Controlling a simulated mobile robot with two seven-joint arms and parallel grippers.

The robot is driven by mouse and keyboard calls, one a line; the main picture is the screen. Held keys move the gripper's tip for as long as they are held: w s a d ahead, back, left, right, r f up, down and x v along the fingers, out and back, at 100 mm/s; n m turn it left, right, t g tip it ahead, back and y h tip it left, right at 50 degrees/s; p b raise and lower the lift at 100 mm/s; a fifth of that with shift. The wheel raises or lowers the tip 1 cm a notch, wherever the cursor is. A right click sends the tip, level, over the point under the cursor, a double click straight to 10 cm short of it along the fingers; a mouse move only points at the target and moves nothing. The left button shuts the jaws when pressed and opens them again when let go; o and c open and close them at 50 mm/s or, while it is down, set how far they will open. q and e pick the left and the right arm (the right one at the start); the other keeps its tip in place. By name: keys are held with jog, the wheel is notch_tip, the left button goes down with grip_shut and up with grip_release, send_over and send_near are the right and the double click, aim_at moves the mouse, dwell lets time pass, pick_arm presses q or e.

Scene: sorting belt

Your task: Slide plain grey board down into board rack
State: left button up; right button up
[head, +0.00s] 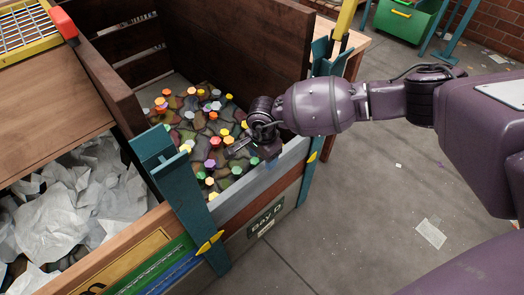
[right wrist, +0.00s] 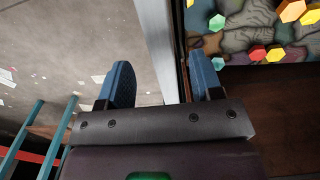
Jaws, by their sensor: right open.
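The plain grey board (head: 240,197) lies as the top board across the front of the bay, its ends at the two teal posts of the board rack, the left post (head: 175,185) and the right post (head: 317,95). A red-brown board lies below it. My right gripper (head: 263,154) is over the board's top edge. In the right wrist view my right gripper (right wrist: 162,82) is open, its blue fingers on either side of the grey board (right wrist: 155,35). I cannot tell whether they touch it. My left gripper is not in view.
The bay holds several coloured hexagonal pieces (head: 215,142) on dark lumps. A lower board carries a Bay D label (head: 265,218). Yellow pointers (head: 210,242) sit on the posts. A bin of crumpled white paper (head: 75,200) is at left. Open floor (head: 400,190) lies at right.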

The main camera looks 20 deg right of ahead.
aim_at(263, 166)
notch_tip(263, 166, down, 7)
jog(key=shift+s+f+b, duration=0.1)
jog(key=shift+f+b, duration=0.05)
jog(key=shift+b, duration=0.9)
jog(key=shift+f, duration=0.5)
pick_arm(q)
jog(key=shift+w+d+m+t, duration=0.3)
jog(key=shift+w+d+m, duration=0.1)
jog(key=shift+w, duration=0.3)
pick_arm(e)
grip_shut()
